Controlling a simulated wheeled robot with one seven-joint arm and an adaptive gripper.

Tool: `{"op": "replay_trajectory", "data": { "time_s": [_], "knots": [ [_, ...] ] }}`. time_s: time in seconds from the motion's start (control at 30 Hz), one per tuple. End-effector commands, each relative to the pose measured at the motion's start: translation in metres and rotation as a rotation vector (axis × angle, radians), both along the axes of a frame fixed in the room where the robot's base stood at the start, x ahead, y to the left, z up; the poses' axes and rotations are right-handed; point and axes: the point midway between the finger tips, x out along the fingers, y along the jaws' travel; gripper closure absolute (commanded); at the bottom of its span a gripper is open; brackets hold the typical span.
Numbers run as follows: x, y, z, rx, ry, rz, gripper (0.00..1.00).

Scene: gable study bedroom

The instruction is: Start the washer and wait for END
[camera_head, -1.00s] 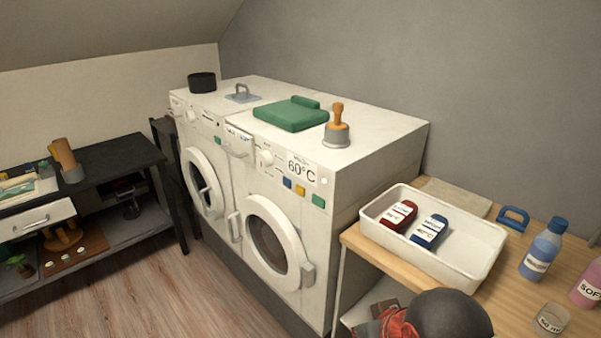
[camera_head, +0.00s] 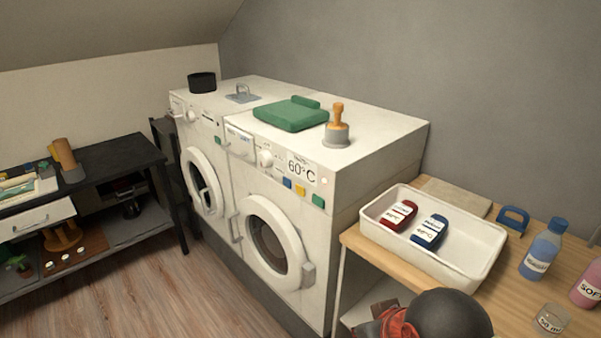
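Two white front-loading machines stand side by side. The nearer one, the washer (camera_head: 338,207), has a panel (camera_head: 302,170) that reads "60°C", with smaller text above it that I cannot read. The panel has a knob (camera_head: 265,158), a blue button (camera_head: 287,183), a yellow button (camera_head: 300,190), a green button (camera_head: 318,201) and a small white round spot (camera_head: 324,181). Its round door (camera_head: 297,233) looks shut. A dispenser drawer (camera_head: 239,142) sits at the panel's upper left. No "END" shows. My gripper is not in view.
A white tray (camera_head: 470,258) with red and blue packs stands on the right table, near bottles (camera_head: 540,255). A dark rounded shape covers the table's front.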

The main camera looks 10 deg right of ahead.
Motion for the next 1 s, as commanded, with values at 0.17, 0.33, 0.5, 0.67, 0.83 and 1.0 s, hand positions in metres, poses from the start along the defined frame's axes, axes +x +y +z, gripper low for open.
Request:
{"op": "replay_trajectory", "data": {
  "time_s": [0.17, 0.33, 0.5, 0.67, 0.83, 1.0],
  "knots": [
    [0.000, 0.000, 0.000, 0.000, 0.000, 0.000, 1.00],
    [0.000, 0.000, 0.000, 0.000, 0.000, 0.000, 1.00],
    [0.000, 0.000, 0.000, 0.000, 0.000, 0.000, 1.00],
    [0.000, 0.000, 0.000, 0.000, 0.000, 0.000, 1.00],
    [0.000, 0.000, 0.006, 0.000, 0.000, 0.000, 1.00],
    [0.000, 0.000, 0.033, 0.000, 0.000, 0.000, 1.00]
  ]
}}
